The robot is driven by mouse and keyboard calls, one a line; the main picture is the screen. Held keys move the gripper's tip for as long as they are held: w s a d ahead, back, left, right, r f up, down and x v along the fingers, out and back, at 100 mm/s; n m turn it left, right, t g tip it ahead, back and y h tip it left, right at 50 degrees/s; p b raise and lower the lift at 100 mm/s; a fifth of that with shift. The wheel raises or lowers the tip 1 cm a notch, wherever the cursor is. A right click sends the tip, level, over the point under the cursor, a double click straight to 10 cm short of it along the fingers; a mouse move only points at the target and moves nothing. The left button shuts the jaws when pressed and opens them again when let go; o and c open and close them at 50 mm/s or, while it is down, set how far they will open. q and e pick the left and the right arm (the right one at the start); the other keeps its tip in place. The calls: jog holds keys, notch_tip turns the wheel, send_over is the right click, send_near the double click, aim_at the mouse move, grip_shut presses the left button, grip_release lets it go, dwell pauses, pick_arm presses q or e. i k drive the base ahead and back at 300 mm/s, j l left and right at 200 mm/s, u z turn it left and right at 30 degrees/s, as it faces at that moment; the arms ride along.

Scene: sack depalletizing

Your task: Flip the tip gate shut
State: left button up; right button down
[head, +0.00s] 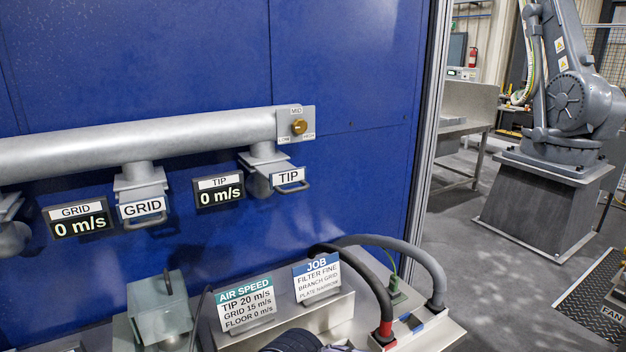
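The tip gate (289,177) is a grey plate with a white TIP label and a loop handle. It sits on the right-hand branch below the silver duct (140,139) and sticks out toward the lower right of that branch. Whether it is open or shut is hard to tell from the plate alone. The TIP display (219,191) beside it reads 0 m/s. The grid gate (142,209), with a similar handle, is to its left, and its GRID display (78,218) also reads 0 m/s. Neither of my grippers shows clearly in the head view.
A brass knob (299,127) marked MID, LOW and HIGH is at the duct's end. Below stand an AIR SPEED sign (246,304), a JOB sign (318,279) and thick hoses (420,262). A grey industrial arm (572,95) stands at right. The wall face around the tip gate is clear.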

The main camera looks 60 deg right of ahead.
aim_at(280, 174)
jog(key=z, duration=1.95)
